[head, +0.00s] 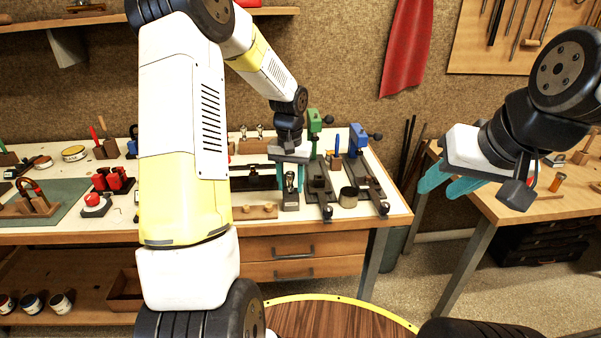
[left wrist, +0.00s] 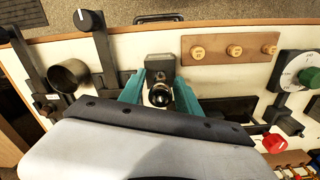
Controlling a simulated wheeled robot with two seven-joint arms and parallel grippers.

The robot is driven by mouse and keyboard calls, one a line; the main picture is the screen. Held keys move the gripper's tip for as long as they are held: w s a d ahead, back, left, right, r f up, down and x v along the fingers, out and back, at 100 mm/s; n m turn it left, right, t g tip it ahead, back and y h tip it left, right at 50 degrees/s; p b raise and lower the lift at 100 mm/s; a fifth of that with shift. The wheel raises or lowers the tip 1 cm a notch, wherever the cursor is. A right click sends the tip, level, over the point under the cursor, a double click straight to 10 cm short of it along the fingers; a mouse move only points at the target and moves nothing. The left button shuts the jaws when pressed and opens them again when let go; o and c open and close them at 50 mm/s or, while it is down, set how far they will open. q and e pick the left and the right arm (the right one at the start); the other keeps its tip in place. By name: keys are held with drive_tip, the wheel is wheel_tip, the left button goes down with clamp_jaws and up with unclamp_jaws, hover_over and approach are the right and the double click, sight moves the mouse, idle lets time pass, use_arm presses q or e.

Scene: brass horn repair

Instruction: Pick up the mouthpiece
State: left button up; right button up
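The mouthpiece (head: 290,180) is a small silver piece standing upright on a grey block (head: 291,202) on the white-topped workbench. In the left wrist view the mouthpiece (left wrist: 160,95) shows from above as a dark and shiny round shape. My left gripper (head: 288,180) points down over it, with one teal finger on each side. In the left wrist view the fingers of my left gripper (left wrist: 160,86) look apart, with a small gap to the mouthpiece. My right gripper (head: 442,190) is open and empty in the air at the right, away from the bench.
A wooden strip with knobs (head: 255,211) lies in front left.

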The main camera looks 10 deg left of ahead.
sight(290, 172)
use_arm(q)
clamp_jaws()
drive_tip(key=shift+r, duration=0.15)
drive_tip(key=shift+r, duration=0.2)
wheel_tip(290, 172, up, 3)
drive_tip(key=shift+r, duration=0.1)
drive_tip(key=s+a, duration=0.2)
drive_tip(key=s, duration=0.5)
drive_tip(key=s+a+r, duration=0.1)
drive_tip(key=s+a, duration=0.2)
drive_tip(key=s, duration=0.5)
drive_tip(key=shift+a, duration=0.2)
drive_tip(key=shift+r, duration=0.15)
drive_tip(key=shift+r, duration=1.85)
